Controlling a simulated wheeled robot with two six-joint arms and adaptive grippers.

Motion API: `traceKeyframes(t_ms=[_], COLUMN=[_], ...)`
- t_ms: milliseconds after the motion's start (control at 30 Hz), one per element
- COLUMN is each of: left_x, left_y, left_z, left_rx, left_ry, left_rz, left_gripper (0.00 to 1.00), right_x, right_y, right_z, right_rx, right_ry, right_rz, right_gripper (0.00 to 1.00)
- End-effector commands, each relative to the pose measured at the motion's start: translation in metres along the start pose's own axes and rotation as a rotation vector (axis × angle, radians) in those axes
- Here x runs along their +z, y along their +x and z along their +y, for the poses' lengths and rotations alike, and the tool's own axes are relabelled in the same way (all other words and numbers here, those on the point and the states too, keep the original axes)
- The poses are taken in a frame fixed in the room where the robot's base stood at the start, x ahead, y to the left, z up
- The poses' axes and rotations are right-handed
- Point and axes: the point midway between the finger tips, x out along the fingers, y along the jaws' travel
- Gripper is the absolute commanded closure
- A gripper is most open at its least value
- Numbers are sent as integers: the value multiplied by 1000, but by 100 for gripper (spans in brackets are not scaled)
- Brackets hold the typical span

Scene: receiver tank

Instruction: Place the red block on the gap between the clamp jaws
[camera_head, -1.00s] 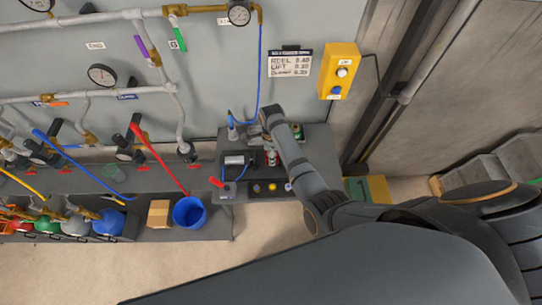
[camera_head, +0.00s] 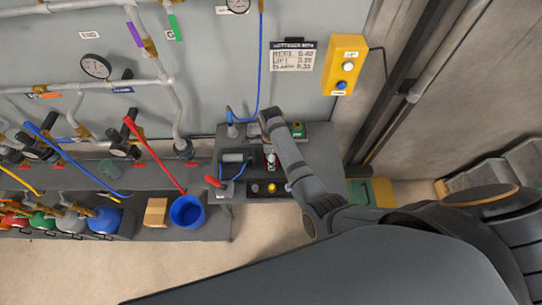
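My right arm comes in from the right and reaches over the grey bench (camera_head: 322,160). Its wrist end, near the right gripper (camera_head: 270,142), is above the middle of the bench. The fingers are too small and too covered by the arm to tell whether they are open or shut. No clamp jaws or gap can be made out. My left gripper is not in view.
A blue bucket (camera_head: 187,211) and cardboard box (camera_head: 156,211) stand left. A yellow button box (camera_head: 343,65) hangs on the wall.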

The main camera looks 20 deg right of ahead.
Motion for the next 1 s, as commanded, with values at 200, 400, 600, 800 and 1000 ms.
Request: traceKeyframes(t_ms=[200,400,600,800,1000], left_x=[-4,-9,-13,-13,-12], left_y=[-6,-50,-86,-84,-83], left_z=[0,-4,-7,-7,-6], left_rx=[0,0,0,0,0], left_ry=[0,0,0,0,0], left_rz=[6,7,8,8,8], left_gripper=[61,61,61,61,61], right_x=[0,0,0,1,0], right_y=[-9,-51,-91,-115,-124], right_z=[0,0,0,-1,0], right_rx=[0,0,-1,-2,0], right_ry=[0,0,0,0,0], right_rz=[0,0,-1,-2,0], right_gripper=[31,31,31,31,31])
